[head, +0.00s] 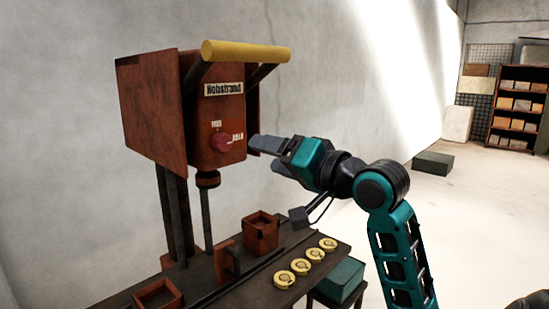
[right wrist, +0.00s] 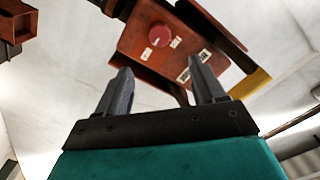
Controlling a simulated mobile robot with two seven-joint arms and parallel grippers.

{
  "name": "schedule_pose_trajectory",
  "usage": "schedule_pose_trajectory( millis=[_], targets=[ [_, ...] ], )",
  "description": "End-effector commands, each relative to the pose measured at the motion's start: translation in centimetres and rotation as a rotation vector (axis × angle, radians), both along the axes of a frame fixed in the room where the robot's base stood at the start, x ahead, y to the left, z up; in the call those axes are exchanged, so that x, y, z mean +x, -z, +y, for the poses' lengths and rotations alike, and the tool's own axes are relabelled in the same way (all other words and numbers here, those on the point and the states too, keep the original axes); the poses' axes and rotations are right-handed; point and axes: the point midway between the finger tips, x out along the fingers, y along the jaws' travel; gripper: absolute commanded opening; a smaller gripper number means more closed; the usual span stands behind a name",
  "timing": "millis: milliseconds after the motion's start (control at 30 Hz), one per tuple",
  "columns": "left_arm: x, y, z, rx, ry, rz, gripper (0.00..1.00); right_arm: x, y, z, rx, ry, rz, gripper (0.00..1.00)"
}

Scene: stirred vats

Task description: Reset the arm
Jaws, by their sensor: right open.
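My right arm comes in from the lower right of the head view. Its gripper (head: 259,152) is beside the front of the rust-red machine head (head: 215,115), just right of a red round knob (head: 221,142). The right wrist view shows the two fingers (right wrist: 157,68) spread apart with nothing between them. Beyond them are the same machine head (right wrist: 140,48) and knob (right wrist: 159,36). From these views I cannot tell whether a finger touches the machine. My left gripper is not in view.
A yellow bar (head: 245,52) juts out atop the machine. Below is a dark bench (head: 240,284) with small rust-red open boxes (head: 260,235) and several yellow round pieces (head: 314,255). A green box (head: 340,280) stands beside it. Open floor (head: 465,215) lies right, before a shelf (head: 517,105).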

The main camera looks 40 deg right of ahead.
Motion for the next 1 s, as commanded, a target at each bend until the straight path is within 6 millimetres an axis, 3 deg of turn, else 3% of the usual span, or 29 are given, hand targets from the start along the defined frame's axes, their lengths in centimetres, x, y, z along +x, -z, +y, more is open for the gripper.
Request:
schedule_pose_trajectory(
  millis=[467, 567, 667, 767, 867, 1000],
  targets=[
    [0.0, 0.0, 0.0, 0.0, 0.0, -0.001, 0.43, 0.0, 0.0, 0.0, 0.0, 0.0, 0.0, 0.69],
    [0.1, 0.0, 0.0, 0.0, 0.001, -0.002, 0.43, 0.4, 0.8, 0.1, -0.007, 0.001, 0.012, 0.69],
    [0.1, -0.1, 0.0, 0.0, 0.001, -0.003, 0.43, 1.6, 4.1, 0.3, -0.043, 0.008, 0.058, 0.69],
    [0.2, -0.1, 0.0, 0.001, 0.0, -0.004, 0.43, 3.0, 10.1, 1.0, -0.121, 0.014, 0.137, 0.69],
    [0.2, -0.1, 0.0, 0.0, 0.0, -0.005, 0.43, 3.5, 17.7, 2.5, -0.237, 0.008, 0.228, 0.69],
    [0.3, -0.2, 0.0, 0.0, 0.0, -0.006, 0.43, 1.7, 27.9, 5.5, -0.416, -0.04, 0.335, 0.69]
  ],
)
